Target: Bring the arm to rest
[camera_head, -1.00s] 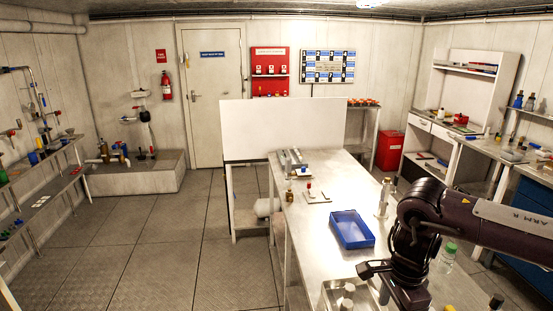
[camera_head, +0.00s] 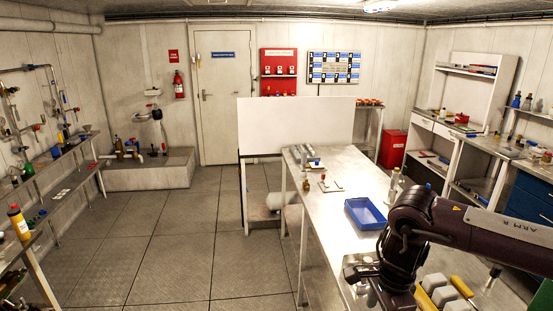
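My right arm, marked ARM R, comes in from the right over the metal table (camera_head: 345,190), and its forearm is bent down at the wrist. My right gripper (camera_head: 392,296) points down at the bottom of the view, over the near part of the table. Its fingertips are cut off or hidden, so I cannot tell whether it is open or shut. I see nothing clearly held in it. My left arm and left gripper are not in view.
A blue tray (camera_head: 366,213) lies on the table beyond my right arm. Grey blocks (camera_head: 445,296) with yellow parts sit right of the gripper. A white panel (camera_head: 295,125) stands behind the table. The floor (camera_head: 170,250) on the left is clear.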

